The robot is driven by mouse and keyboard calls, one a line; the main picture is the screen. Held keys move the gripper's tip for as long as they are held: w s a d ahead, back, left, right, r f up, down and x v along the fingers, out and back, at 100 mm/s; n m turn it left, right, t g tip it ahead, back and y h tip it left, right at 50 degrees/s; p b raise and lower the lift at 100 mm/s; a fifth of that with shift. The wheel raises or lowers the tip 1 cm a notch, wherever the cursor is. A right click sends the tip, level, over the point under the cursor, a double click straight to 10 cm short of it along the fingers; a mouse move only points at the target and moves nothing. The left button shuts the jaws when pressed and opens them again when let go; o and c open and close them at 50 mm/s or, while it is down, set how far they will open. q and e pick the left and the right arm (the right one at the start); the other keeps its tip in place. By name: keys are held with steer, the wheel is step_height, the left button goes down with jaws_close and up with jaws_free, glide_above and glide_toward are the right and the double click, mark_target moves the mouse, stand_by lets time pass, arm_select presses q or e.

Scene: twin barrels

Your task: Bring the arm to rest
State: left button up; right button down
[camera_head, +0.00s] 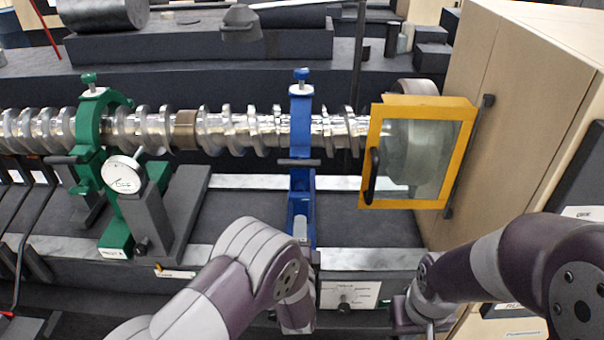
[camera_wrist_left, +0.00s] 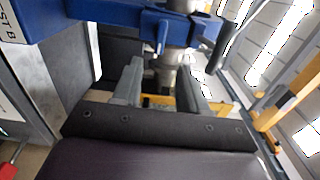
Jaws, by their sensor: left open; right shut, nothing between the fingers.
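My left arm comes in from the bottom left. Its wrist is low in front of the blue steady rest (camera_head: 301,130), and its fingers are hard to make out in the head view. In the left wrist view my left gripper (camera_wrist_left: 160,88) is open, with a gap between its two grey fingers and nothing held. The blue rest (camera_wrist_left: 90,15) stands just beyond the fingers in that view. My right arm (camera_head: 475,270) comes in from the right, bent with its wrist at the bottom edge. Its fingers are not visible.
A metal crankshaft (camera_head: 240,128) runs across through a green rest (camera_head: 88,125) and the blue one. A yellow-framed guard (camera_head: 420,150) adjoins the beige cabinet (camera_head: 530,90) at right.

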arm_select(q)
step_height(320, 180, down, 8)
steer(key=s+d+r+n+g+h, duration=0.1)
steer(key=s+n+g, duration=0.2)
steer(key=n+g, duration=0.1)
steer(key=s+a+f+n+g+b, duration=0.1)
steer(key=s+a+f+n+g, duration=0.25)
steer(key=s+n+g, duration=0.4)
steer(key=s+a+r+n+g+b, duration=0.1)
steer(key=s+a+r+n+g, duration=0.1)
steer(key=s+a, duration=0.5)
steer(key=s+a+r+n+g+y+b, duration=0.1)
steer(key=s+a+r+n+g, duration=0.2)
steer(key=s+a+r, duration=0.3)
steer(key=shift+s+a+r+n+b, duration=0.3)
steer(key=shift+s+a+n+b, duration=0.15)
steer(key=shift+a+n, duration=0.35)
steer(key=shift+s, duration=0.2)
